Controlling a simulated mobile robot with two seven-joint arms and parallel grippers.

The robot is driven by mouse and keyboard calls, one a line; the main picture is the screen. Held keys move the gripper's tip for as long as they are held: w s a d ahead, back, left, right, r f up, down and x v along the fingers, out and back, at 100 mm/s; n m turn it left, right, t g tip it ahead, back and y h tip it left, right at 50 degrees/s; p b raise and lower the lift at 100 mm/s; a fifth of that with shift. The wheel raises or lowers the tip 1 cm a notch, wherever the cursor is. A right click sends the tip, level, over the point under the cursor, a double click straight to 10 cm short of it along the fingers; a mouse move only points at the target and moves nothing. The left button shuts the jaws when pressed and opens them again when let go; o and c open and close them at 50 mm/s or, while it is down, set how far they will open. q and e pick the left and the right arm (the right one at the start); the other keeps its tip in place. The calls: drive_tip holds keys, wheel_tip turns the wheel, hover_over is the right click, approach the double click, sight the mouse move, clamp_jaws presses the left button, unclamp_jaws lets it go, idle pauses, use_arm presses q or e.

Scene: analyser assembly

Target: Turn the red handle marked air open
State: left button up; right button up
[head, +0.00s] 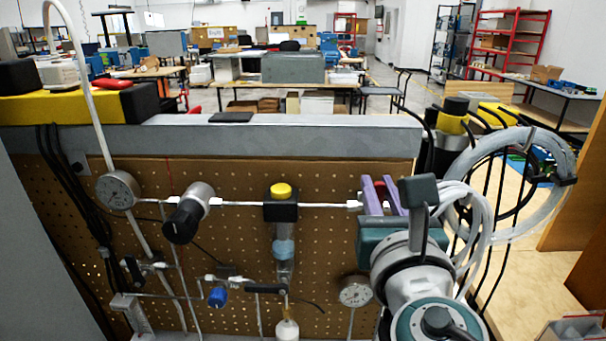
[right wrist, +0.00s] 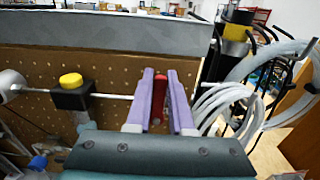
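The red handle (right wrist: 158,88) stands between the two purple fingers of my right gripper (right wrist: 161,92) in the right wrist view. The fingers are close together with the handle filling the gap near their tips, so the gripper looks shut on it. In the head view the right gripper (head: 381,190) is at the right end of the horizontal pipe, in front of the pegboard. Only a sliver of red shows there between the fingers. Any air open marking is not readable. My left gripper is not in view.
A yellow-topped black valve (head: 281,200) sits on the pipe left of the gripper. A round gauge (head: 118,190) is at the far left and another gauge (head: 356,291) is below the gripper. Coiled clear hoses (head: 520,180) hang at the right, near my wrist. The pegboard (head: 240,250) is behind.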

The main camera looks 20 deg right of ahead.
clamp_jaws()
idle(0.3)
drive_tip(key=shift+w+a+f+n+p, duration=0.1)
drive_tip(key=shift+w+a+f+n, duration=0.5)
drive_tip(key=shift+n, duration=2.4)
drive_tip(key=shift+a+f+n+p, duration=0.15)
drive_tip(key=shift+a+f+n, duration=0.9)
drive_tip(key=shift+n, duration=1.95)
drive_tip(key=shift+w+a+f+n+p, duration=0.1)
drive_tip(key=shift+w+a+f+n, duration=0.5)
drive_tip(key=shift+n, duration=2.4)
drive_tip(key=shift+s+a+f, duration=0.15)
drive_tip(key=shift+s+f, duration=0.2)
drive_tip(key=o, duration=0.6)
unclamp_jaws()
drive_tip(key=shift+c, duration=0.2)
